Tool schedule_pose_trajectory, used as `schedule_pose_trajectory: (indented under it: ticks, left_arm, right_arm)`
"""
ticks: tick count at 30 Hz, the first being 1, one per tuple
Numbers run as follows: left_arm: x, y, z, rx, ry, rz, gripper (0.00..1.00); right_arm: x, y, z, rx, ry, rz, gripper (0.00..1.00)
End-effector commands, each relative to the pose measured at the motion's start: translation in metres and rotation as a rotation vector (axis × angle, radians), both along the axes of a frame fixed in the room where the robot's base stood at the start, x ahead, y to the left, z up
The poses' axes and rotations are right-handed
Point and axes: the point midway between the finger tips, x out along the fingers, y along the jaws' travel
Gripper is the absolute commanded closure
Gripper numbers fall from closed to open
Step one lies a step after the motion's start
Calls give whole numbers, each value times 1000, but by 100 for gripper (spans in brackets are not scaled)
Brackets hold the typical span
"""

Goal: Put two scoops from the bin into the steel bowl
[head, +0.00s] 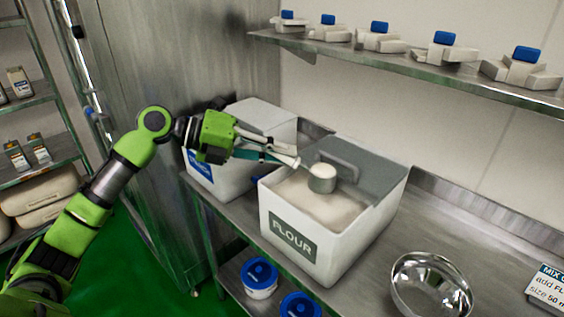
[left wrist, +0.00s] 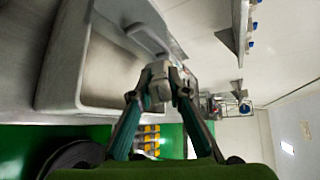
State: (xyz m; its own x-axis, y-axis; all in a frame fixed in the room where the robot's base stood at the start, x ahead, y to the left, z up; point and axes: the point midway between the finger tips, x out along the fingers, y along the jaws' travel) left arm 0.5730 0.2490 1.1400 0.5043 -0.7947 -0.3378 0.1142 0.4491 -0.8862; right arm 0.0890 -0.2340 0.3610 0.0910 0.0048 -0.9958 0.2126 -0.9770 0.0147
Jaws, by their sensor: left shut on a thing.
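The white bin labelled FLOUR (head: 292,240) stands on the steel bench, its lid partly open over pale flour. My left gripper (head: 297,162) is shut on the handle of a small metal scoop (head: 322,178). The scoop is over the bin's open part, with white material showing at its top. In the left wrist view the left gripper (left wrist: 160,92) holds the scoop near the bin (left wrist: 68,68); the scoop's cup is hard to make out there. The steel bowl (head: 432,287) sits on the bench to the right of the bin and looks empty. My right gripper is not in view.
A second white bin (head: 230,178) with a blue label stands behind the flour bin. A shelf (head: 400,62) above holds several blue-capped parts. A sign card (head: 548,287) stands right of the bowl. Blue-lidded tubs (head: 260,277) are below the bench. Bench between bin and bowl is clear.

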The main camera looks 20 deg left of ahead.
Motion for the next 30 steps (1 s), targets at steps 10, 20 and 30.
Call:
schedule_pose_trajectory:
  ticks: [10, 20, 30]
  left_arm:
    - [0, 4, 25, -33, -10, 1, 100]
    - [-1, 6, 34, -46, -11, 0, 100]
    - [-1, 6, 34, -46, -11, 0, 100]
  right_arm:
    - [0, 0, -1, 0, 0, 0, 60]
    - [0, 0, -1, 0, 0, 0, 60]
    - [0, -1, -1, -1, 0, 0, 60]
